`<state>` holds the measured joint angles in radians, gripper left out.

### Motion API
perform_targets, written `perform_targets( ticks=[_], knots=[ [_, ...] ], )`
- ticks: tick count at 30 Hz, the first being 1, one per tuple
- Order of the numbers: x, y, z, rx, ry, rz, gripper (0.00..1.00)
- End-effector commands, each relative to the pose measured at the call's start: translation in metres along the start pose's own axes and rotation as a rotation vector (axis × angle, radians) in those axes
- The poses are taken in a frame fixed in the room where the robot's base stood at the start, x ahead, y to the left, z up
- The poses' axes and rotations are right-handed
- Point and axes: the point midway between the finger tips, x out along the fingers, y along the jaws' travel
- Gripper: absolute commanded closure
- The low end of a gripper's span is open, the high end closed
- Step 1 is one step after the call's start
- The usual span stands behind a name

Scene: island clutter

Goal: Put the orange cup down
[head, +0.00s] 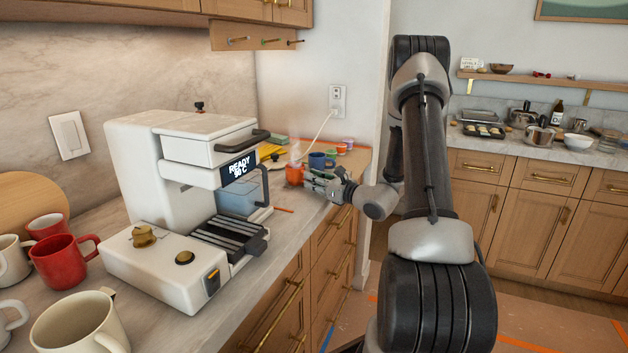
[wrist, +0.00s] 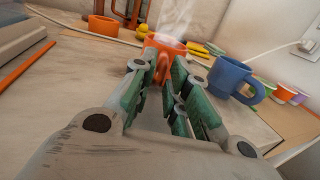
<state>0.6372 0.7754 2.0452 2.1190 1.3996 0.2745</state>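The orange cup (head: 294,174) is upright near the far end of the marble counter, to the right of the coffee machine. Steam rises from it. In the wrist view the orange cup (wrist: 165,43) is straight ahead, with its handle toward me between the fingers. My gripper (head: 311,180) reaches it from the right, and in the wrist view my gripper (wrist: 163,70) appears closed on the handle. The fingers hide the cup's lower part, so I cannot tell whether its base touches the counter.
A blue mug (wrist: 235,80) stands close to the right of the cup. Small paint pots (wrist: 287,94) are beyond it. Another orange container (wrist: 103,25) is at the back left. The coffee machine (head: 150,150) and an orange stick (wrist: 25,66) lie left; bare counter (wrist: 80,75) is between.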

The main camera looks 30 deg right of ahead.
Motion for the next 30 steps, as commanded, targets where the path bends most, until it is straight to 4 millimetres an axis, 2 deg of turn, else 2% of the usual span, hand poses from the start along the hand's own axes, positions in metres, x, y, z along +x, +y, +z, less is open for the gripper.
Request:
perform_targets(
  ticks=[12, 14, 17, 24, 30],
  knots=[
    [0.000, 0.000, 0.004, -0.001, -0.001, 0.000, 0.68],
    [-0.006, 0.000, 0.003, 0.001, 0.001, -0.001, 0.68],
    [-0.023, -0.001, 0.003, 0.002, 0.001, -0.004, 0.68],
    [-0.078, -0.001, 0.003, 0.002, 0.001, -0.005, 0.68],
    [-0.111, -0.001, 0.003, 0.000, 0.000, -0.002, 0.68]
  ],
)
